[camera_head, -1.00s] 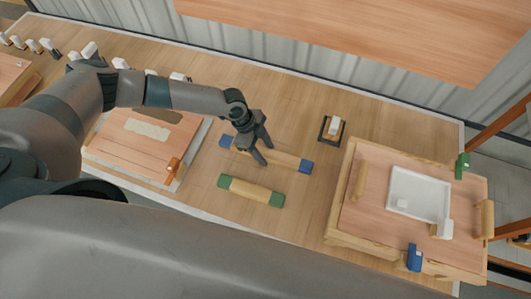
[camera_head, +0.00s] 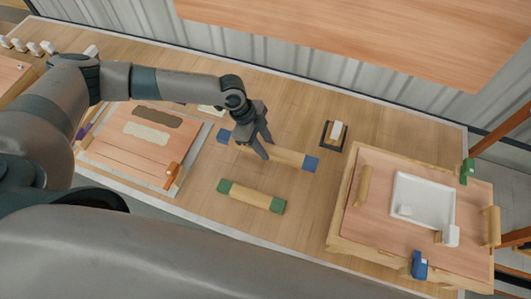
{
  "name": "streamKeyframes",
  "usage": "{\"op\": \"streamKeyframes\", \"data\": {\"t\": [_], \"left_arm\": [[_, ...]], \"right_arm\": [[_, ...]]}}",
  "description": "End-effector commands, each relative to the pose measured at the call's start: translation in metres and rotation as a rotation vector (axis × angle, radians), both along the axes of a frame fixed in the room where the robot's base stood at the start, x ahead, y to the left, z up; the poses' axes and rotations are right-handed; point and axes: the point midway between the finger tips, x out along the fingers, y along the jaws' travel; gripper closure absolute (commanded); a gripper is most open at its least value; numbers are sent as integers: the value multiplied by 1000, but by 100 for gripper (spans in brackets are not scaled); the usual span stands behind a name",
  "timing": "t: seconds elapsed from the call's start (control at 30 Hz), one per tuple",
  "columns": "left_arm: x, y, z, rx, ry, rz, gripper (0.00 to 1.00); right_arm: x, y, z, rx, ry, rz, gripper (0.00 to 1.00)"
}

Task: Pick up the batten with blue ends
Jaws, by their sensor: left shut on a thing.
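The batten with blue ends (camera_head: 289,157) is a light wooden bar with a blue block at each end, in the middle of the head view. My left gripper (camera_head: 267,149) is shut on it left of its middle, the fingers coming down from above and hiding part of the wood. Whether the batten is clear of the table is hard to tell. A second batten with green ends (camera_head: 250,196) lies on the table in front of it, apart from the gripper. My right gripper is not in view.
A wooden box (camera_head: 345,215) with a white tray (camera_head: 424,178) stands at the right. A small dark holder with a white piece (camera_head: 334,135) sits behind the battens. A reddish board (camera_head: 130,153) with an orange handle lies at the left. Bare table (camera_head: 300,110) shows behind.

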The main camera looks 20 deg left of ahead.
Motion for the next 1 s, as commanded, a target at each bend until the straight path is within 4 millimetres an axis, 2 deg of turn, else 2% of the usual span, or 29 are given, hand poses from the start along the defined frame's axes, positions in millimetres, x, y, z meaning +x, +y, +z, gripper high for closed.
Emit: {"op": "streamKeyframes", "data": {"t": [0.13, 0.3, 1.0], "left_arm": [[1, 0, 22, -2, -3, -1, 98], [0, 0, 36, -1, -1, 0, 98], [-1, 0, 39, -1, -1, 19, 98]], "right_arm": [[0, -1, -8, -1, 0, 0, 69], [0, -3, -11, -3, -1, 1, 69], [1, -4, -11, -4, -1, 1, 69]]}}
